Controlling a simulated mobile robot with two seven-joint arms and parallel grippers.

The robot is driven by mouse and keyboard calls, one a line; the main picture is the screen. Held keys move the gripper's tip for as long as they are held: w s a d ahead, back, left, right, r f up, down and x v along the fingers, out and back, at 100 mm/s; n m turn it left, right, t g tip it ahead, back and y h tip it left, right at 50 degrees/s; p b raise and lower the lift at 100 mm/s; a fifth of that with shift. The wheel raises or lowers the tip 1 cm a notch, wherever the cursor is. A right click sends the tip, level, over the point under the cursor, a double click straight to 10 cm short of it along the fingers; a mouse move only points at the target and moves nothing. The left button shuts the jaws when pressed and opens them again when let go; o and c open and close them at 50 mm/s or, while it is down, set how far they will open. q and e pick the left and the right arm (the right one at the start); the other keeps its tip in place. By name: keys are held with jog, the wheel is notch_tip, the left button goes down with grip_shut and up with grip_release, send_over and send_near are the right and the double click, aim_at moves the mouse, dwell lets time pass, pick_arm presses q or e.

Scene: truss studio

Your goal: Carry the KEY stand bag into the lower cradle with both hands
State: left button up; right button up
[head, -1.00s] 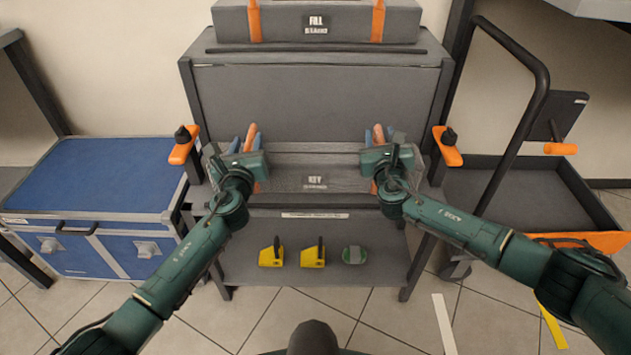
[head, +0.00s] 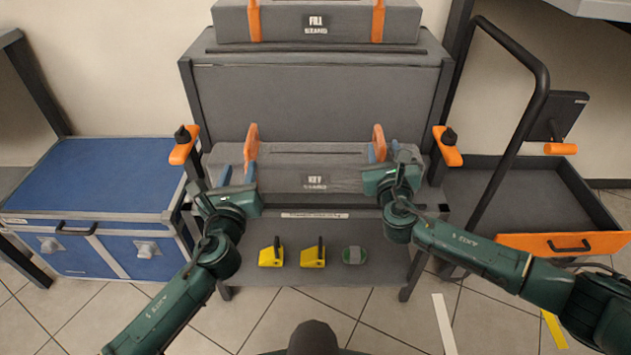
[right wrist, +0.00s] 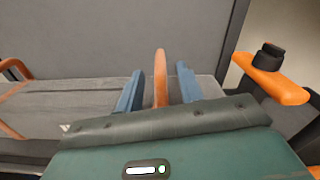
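The grey KEY stand bag (head: 316,181) lies level in the lower part of the rack, below the tall grey panel. Its left orange handle (head: 251,146) and right orange handle (head: 379,142) stand upright. My left gripper (head: 237,175) is open, its blue fingers apart, in front of and below the left handle, clear of it. My right gripper (head: 381,152) is open near the right handle. In the right wrist view its blue fingers (right wrist: 160,90) stand on either side of the orange handle (right wrist: 161,78), with gaps on both sides. The cradle's supports under the bag are mostly hidden.
Orange clamps with black knobs flank the bag at left (head: 184,147) and right (head: 447,147). A FILL bag (head: 345,22) lies on top. A blue case (head: 95,175) and an orange-fronted cart (head: 563,245) stand beside.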

jog(key=s, duration=0.6)
jog(key=shift+s, duration=0.4)
